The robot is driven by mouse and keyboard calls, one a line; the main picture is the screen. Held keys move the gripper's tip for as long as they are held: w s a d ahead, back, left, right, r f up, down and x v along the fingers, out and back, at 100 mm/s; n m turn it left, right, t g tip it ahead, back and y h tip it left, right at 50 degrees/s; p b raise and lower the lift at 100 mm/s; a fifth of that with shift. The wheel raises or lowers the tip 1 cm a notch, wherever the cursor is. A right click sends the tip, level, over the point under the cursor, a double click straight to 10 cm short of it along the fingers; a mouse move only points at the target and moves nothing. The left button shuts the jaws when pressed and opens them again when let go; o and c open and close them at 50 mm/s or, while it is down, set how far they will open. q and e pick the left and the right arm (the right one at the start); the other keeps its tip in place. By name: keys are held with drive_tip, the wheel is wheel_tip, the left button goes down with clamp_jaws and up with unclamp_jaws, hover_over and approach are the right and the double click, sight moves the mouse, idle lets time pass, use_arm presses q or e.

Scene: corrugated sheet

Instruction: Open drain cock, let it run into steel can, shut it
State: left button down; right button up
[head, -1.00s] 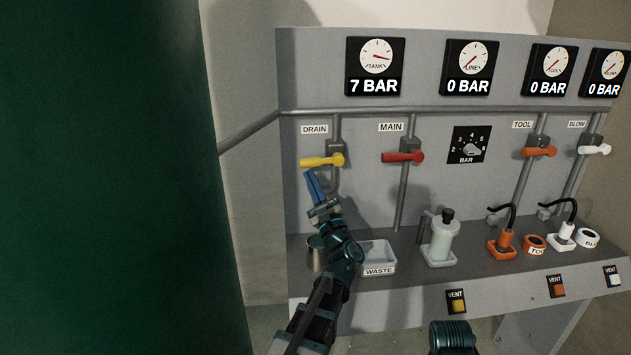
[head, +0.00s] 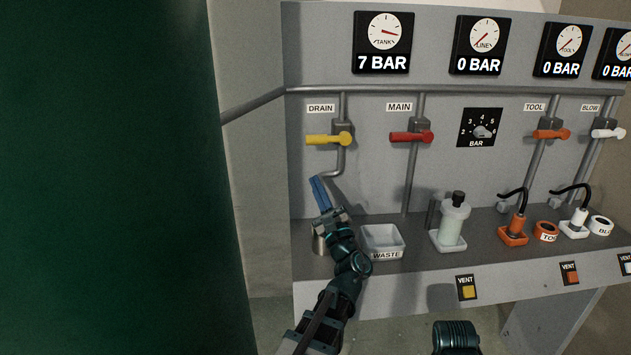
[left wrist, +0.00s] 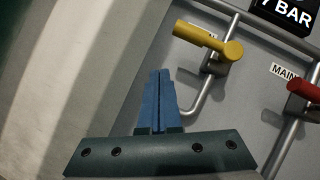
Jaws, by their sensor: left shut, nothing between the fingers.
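The drain cock has a yellow lever (head: 328,139) under the DRAIN label, lying level and pointing left. It also shows in the left wrist view (left wrist: 205,41). Its grey outlet pipe (head: 337,170) bends down and left beneath it. The steel can (head: 319,244) stands on the shelf below, mostly hidden behind my left gripper. My left gripper (head: 317,182) is shut and empty, its blue fingers pointing up below the lever, apart from it. In the left wrist view the fingers (left wrist: 159,75) are together, left of the outlet pipe. My right gripper's jaws do not show.
The white WASTE tray (head: 383,241) stands right of the can. The red MAIN lever (head: 410,137) is right of the drain cock. The tank gauge (head: 383,42) reads 7 BAR; the line gauge reads 0 BAR.

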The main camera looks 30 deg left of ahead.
use_arm(q)
drive_tip(key=s+d+f+b, duration=0.2)
drive_tip(key=s+f, duration=0.1)
drive_tip(key=s, duration=0.1)
drive_tip(key=shift+s+d+f, duration=0.2)
drive_tip(key=shift+s+d, duration=0.05)
drive_tip(key=shift+d, duration=0.1)
drive_tip(key=s+d+f+n+g+h+p, duration=0.1)
drive_tip(key=s+f+n+g+h+p, duration=0.1)
drive_tip(key=f+n+g+p, duration=0.1)
drive_tip(key=s+d+f+n+g+h+p, duration=0.1)
drive_tip(key=f+n+g+h+p, duration=0.1)
drive_tip(key=f+n+g+p, duration=0.1)
drive_tip(key=s+d+f+n+g+h+p, duration=0.2)
drive_tip(key=f+n+g+h+p, duration=0.1)
drive_tip(key=n+p, duration=0.2)
drive_tip(key=shift+s+f+n, duration=0.15)
drive_tip(key=shift+s+n, duration=0.15)
drive_tip(key=shift+n, duration=0.2)
drive_tip(key=s+d+f+n+g+h+p, duration=0.1)
drive_tip(key=s+d+h, duration=0.4)
drive_tip(key=d, duration=0.5)
drive_tip(key=s+d+f+n+g+h+p, duration=0.2)
drive_tip(key=s+d+g+h+p, duration=0.3)
drive_tip(key=d, duration=0.5)
drive_tip(key=shift+s+d+f+p, duration=0.3)
drive_tip(key=shift+s+f+p, duration=0.3)
drive_tip(key=shift+s+p, duration=0.2)
